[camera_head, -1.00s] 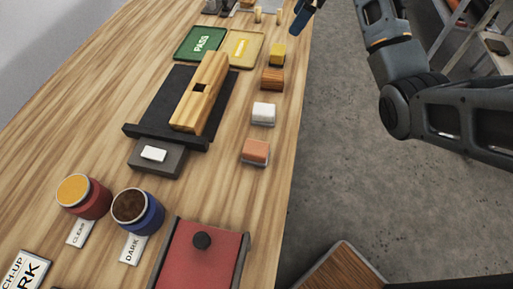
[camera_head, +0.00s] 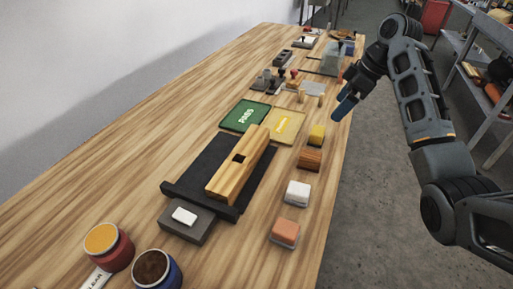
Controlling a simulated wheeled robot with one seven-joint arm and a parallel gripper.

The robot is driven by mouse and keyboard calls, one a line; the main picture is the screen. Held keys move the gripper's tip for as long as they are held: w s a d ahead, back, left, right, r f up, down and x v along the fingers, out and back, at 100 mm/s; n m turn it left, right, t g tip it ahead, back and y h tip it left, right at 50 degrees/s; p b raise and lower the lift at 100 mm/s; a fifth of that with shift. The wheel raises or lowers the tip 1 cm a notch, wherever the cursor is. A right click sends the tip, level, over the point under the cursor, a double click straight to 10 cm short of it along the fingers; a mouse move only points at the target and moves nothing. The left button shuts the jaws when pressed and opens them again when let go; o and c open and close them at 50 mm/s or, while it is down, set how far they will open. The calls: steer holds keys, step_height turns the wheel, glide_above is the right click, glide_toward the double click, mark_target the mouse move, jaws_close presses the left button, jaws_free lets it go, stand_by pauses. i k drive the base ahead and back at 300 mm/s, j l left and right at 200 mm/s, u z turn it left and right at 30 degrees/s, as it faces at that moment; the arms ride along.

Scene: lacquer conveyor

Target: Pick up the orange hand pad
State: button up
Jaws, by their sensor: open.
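The orange hand pad (camera_head: 285,232) is a small block with a pale base near the right edge of the wooden table. It is the nearest block in a row along that edge. My gripper (camera_head: 343,106) has blue fingers and is at the upper right, beyond the row and well away from the orange pad. It is open, with nothing visible between its fingers.
White (camera_head: 298,194), brown (camera_head: 310,159) and yellow (camera_head: 316,135) blocks line the edge beyond the orange pad. A wooden piece (camera_head: 238,172) lies on a black fixture (camera_head: 186,189) to the left. Red (camera_head: 117,257) and blue (camera_head: 173,276) pots stand at the front.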

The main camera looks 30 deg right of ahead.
mark_target(284, 232)
steer(key=k+l+u, duration=0.15)
steer(key=l+u, duration=0.25)
steer(key=k+l+u, duration=0.2)
steer(key=l+u, duration=0.2)
steer(key=k+l+u, duration=0.25)
steer(key=u, duration=0.15)
steer(key=k+l, duration=0.05)
steer(key=l, duration=0.05)
